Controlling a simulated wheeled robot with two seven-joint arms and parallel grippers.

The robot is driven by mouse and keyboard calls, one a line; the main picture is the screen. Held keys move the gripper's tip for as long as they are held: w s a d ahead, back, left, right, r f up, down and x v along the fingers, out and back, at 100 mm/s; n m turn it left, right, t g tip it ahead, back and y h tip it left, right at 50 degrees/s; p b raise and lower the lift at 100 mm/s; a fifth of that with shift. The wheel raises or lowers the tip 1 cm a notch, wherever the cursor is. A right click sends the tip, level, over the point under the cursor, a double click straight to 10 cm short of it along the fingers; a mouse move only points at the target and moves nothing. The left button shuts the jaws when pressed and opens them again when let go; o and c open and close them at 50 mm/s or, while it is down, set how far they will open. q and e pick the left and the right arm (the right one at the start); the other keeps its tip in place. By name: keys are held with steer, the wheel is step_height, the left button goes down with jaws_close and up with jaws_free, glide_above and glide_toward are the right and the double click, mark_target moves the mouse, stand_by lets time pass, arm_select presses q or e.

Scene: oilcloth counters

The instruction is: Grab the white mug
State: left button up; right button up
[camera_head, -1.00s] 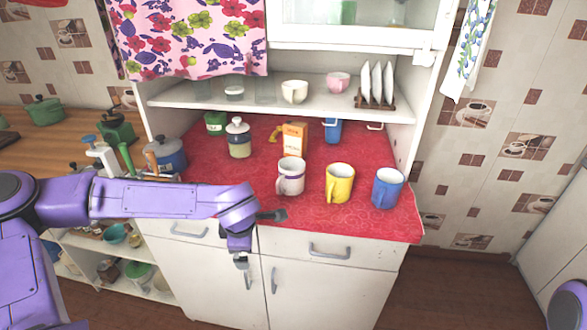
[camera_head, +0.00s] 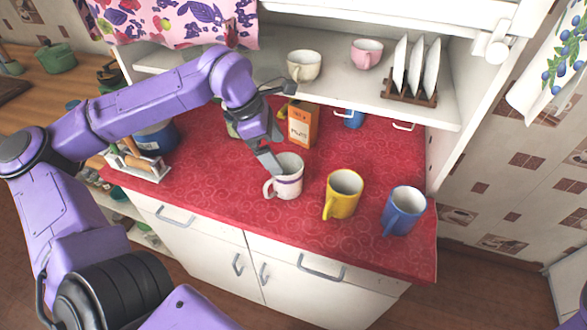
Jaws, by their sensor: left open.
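The white mug (camera_head: 289,184) stands upright on the red oilcloth counter (camera_head: 230,208), with a dark band on its side and its handle toward the left. My left gripper (camera_head: 274,166) points down at the mug's upper left rim, with its fingertips at or just over the rim. It is open and not closed on the mug. Whether the fingers touch the mug or straddle its wall cannot be told. My right gripper is not in view.
A yellow mug (camera_head: 342,196) and a blue mug (camera_head: 404,212) stand to the right of the white mug. An orange carton (camera_head: 302,124) stands behind it. The shelf (camera_head: 345,88) above holds cups and a plate rack (camera_head: 409,92). The counter's front left is clear.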

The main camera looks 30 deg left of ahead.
mark_target(289, 171)
arm_select(q)
steer(key=p+x, duration=0.1)
steer(key=x, duration=0.7)
steer(key=shift+f, duration=0.3)
steer(key=c, duration=0.9)
steer(key=shift+c, duration=0.8)
steer(key=shift+r, duration=0.15)
